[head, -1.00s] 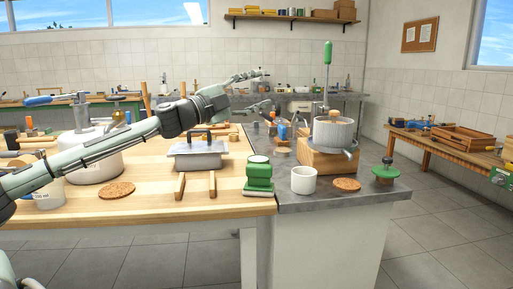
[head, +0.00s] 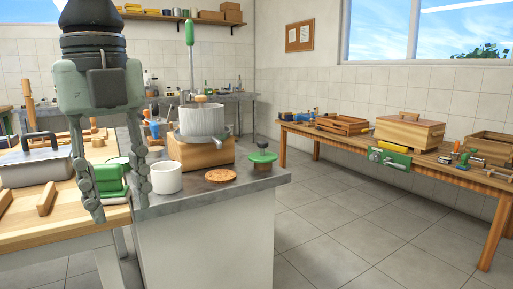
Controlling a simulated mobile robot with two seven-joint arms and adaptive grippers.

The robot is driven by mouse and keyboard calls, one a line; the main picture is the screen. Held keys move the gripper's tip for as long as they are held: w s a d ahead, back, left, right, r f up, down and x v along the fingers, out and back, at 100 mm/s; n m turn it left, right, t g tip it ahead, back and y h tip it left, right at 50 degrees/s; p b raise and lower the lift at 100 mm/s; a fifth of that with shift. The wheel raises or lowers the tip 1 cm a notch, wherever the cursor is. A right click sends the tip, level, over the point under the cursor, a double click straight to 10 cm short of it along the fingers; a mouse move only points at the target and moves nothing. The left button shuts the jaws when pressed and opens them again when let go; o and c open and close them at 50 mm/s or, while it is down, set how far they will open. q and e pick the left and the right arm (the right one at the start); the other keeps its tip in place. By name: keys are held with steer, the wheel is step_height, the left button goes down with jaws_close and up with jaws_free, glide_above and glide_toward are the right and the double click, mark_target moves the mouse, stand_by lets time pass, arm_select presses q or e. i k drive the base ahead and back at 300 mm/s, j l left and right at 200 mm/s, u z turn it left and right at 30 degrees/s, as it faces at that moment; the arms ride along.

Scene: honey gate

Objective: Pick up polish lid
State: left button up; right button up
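A green round piece with a dark knob (head: 262,158) sits on the grey counter near its right end. It looks like a lid, but I cannot tell for sure that it is the polish lid. My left gripper (head: 118,212) hangs pointing down at the left of the head view. Its two fingers are spread, with no held thing visible between them. A green box-like thing (head: 112,180) shows behind and between the fingers, partly hidden by them. The green round piece is well to the right of my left gripper. My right gripper is not in view.
A white cup (head: 166,177) and a cork mat (head: 220,175) lie on the counter between my gripper and the green piece. A white pot (head: 202,122) on a wooden block stands behind them. A wooden bench (head: 345,140) with boxes stands right, across open floor.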

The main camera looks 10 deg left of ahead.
mark_target(262, 156)
steer(key=i+l+u, duration=0.25)
steer(key=i+l, duration=0.15)
steer(key=i, duration=0.15)
steer(key=i+l+u, duration=0.25)
steer(key=i+l, duration=0.25)
steer(key=i+l+u, duration=0.25)
steer(key=i+l, duration=0.2)
steer(key=i+l+u, duration=0.2)
steer(key=i+l, duration=0.2)
steer(key=l, duration=0.4)
